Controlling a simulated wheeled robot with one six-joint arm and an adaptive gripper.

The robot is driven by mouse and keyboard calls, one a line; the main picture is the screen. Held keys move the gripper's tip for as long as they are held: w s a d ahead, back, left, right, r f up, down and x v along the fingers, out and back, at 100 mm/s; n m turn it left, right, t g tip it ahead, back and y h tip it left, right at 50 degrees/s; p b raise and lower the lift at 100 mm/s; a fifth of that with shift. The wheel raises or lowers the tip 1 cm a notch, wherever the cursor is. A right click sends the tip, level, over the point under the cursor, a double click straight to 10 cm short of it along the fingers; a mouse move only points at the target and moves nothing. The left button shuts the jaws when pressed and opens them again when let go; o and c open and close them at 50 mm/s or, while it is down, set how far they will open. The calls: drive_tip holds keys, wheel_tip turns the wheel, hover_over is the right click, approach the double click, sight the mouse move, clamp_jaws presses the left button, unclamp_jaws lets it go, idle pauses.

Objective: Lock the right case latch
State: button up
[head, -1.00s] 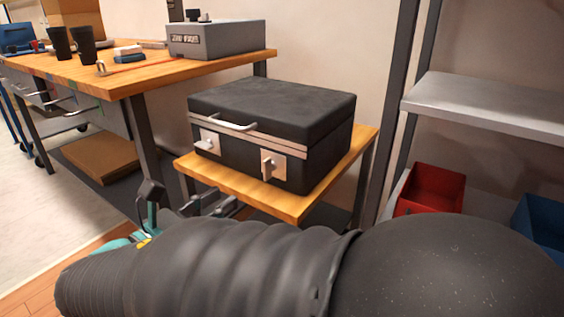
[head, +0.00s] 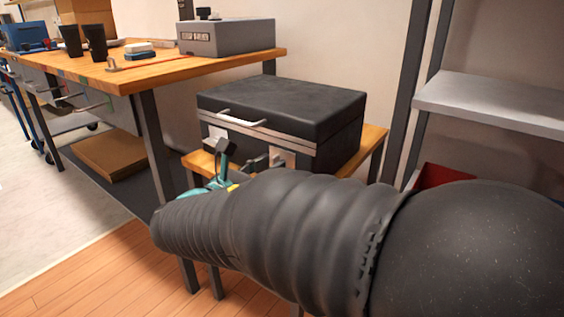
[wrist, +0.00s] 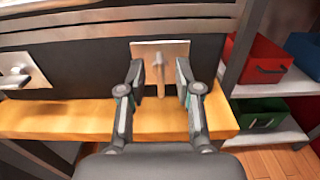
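The black case (head: 325,112) stands closed on a small wooden stand, with a silver trim band and a front handle (head: 241,118). The right latch (wrist: 160,73) is a metal lever pointing down on a pale plate (wrist: 172,50); in the head view its plate (head: 285,156) is partly covered by my gripper. My gripper (wrist: 159,74) is open, with one finger on each side of the lever. Gaps show between the fingers and the lever, so it holds nothing.
The stand's wooden top (wrist: 65,118) lies below the gripper. A workbench (head: 150,68) with a grey machine (head: 226,38) is behind at left. A metal shelf (head: 495,100) stands at right, with red (wrist: 257,58) and green (wrist: 258,116) bins in the wrist view.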

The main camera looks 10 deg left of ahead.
drive_tip(key=shift+w+d, duration=0.1)
drive_tip(key=shift+w, duration=0.1)
clamp_jaws()
